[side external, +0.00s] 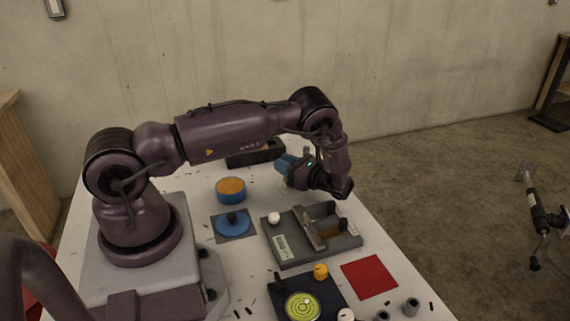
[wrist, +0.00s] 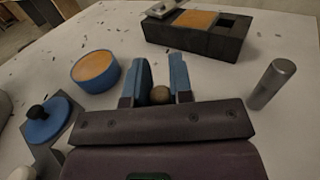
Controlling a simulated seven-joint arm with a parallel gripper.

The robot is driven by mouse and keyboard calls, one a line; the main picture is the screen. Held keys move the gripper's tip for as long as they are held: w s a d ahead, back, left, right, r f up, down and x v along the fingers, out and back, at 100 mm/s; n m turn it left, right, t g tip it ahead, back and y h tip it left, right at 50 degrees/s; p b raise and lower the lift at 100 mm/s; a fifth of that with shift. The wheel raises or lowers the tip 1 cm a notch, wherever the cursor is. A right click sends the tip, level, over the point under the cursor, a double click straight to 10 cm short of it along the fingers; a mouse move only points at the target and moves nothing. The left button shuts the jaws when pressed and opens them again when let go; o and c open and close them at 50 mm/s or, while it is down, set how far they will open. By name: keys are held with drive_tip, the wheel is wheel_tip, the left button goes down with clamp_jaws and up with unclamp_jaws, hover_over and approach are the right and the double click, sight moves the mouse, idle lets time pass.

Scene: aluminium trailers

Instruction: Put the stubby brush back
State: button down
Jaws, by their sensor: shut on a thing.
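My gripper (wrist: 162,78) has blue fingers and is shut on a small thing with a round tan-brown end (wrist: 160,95). This looks like the stubby brush, but only its round end shows between the fingers. In the side view my gripper (side external: 284,162) is above the back of the table, its fingers pointing left, and the held thing cannot be made out. A dark box (wrist: 202,50) lies beyond the fingertips in the wrist view. It has a tan-filled section and an open dark compartment. It shows in the side view (side external: 250,158) partly behind my arm.
A blue tin with orange contents (side external: 231,190) and a blue lid with a black knob (side external: 232,226) stand left of the grey fixture tray (side external: 290,256). A red mat (side external: 369,277) lies near the front.

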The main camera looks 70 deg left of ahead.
drive_tip(key=shift+f, duration=0.15)
drive_tip(key=c, duration=1)
unclamp_jaws()
